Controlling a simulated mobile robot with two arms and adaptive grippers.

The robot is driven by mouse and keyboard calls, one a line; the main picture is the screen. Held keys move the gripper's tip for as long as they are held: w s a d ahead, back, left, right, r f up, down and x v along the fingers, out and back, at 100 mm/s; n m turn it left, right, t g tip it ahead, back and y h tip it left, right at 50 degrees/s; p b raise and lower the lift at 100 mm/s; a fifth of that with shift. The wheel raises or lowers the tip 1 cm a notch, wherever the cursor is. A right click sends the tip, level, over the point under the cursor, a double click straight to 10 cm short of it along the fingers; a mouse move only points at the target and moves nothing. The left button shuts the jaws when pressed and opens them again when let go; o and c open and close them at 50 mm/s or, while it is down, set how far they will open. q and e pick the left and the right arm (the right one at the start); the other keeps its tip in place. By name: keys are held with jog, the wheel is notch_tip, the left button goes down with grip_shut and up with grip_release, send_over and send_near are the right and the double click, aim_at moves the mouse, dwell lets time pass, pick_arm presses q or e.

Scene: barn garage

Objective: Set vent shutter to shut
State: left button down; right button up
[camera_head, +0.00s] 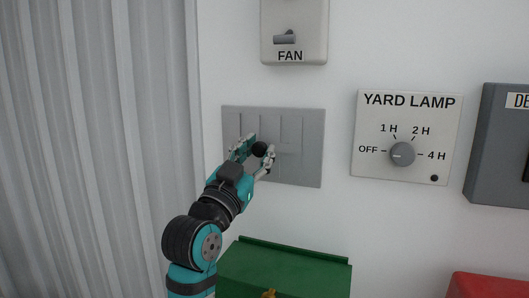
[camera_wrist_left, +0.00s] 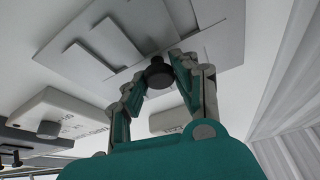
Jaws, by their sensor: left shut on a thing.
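The vent shutter is a grey wall panel (camera_head: 305,168) with upright slats, left of the yard lamp plate. A round black knob (camera_head: 260,149) stands out near its middle; I cannot tell how far open the slats are. My left gripper (camera_head: 257,151) reaches up from below and is shut on the knob, with a finger on each side. In the left wrist view the knob (camera_wrist_left: 158,73) sits between the fingertips, against the panel (camera_wrist_left: 225,38). The fingers and wrist hide part of the panel's lower left. My right gripper is not in view.
A fan switch plate (camera_head: 308,20) is above the panel. The yard lamp dial plate (camera_head: 370,165) and a dark grey box (camera_head: 495,150) are to the right. A green box (camera_head: 310,268) is below, with a red thing (camera_head: 490,287) at lower right. Corrugated grey sheeting (camera_head: 90,140) covers the left.

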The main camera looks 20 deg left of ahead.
pick_arm(q)
jog(key=c, duration=1.3)
grip_release()
jog(key=shift+a, duration=0.1)
jog(key=o, duration=0.3)
jog(key=shift+a, duration=0.2)
jog(key=shift+s+d, duration=0.1)
jog(key=shift+s+f, duration=0.25)
jog(key=shift+s, duration=0.1)
jog(key=v, duration=0.6)
jog(key=shift+s, duration=0.25)
jog(key=shift+f, duration=0.1)
